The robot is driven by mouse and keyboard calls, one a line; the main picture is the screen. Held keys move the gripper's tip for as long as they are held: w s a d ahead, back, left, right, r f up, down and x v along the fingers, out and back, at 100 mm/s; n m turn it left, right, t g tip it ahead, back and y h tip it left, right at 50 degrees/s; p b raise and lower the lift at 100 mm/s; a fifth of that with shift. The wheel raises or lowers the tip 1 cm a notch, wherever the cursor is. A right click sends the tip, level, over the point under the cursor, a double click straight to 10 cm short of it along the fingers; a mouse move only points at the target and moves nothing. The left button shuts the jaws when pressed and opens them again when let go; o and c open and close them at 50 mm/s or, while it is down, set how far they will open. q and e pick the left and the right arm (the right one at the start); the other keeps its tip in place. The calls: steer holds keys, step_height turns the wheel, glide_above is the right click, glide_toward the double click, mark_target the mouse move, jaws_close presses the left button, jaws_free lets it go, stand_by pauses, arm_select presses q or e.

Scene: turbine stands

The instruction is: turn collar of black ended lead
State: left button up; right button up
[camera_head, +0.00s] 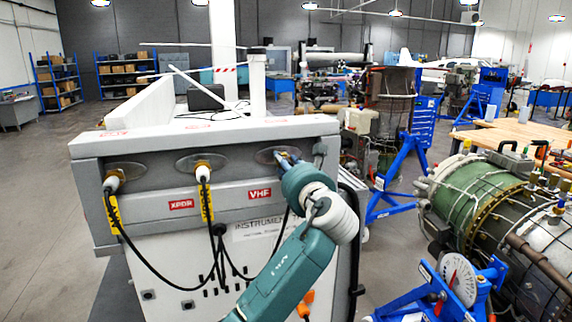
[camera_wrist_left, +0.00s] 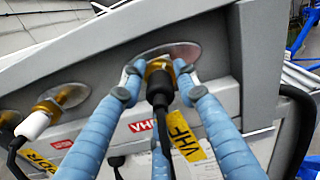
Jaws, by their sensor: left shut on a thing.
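The black-ended lead (camera_wrist_left: 158,90) is in the left wrist view, its black end upright below a brass collar (camera_wrist_left: 158,66) at an oval metal plate on the grey panel. A yellow VHF tag (camera_wrist_left: 184,136) hangs beside its cable. My left gripper (camera_wrist_left: 158,70) is shut on the collar, with blue fingers on either side of it. In the head view my left gripper (camera_head: 284,158) is at the rightmost port above the red VHF label (camera_head: 260,194). My gripper and arm hide the black end there. My right gripper is not in view.
Two white-ended leads, one at the left port (camera_head: 112,182) and one at the middle port (camera_head: 203,173), have yellow tags and hanging black cables. A black rail (camera_head: 355,240) runs down the cabinet's right side. A turbine (camera_head: 490,200) on a blue stand is at right.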

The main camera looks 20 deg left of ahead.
arm_select(q)
steer(key=shift+r+n, duration=0.2)
steer(key=shift+n, duration=0.1)
stand_by(0.5)
steer(key=n+b, duration=0.2)
steer(key=n, duration=0.2)
steer(key=shift+n, duration=0.3)
steer(key=shift+n+b, duration=0.75)
steer(key=shift+n, duration=0.85)
steer(key=shift+r, duration=0.1)
steer(key=o, duration=1.2)
steer(key=shift+a, duration=0.1)
steer(key=shift+c, duration=0.2)
steer(key=shift+s, duration=0.1)
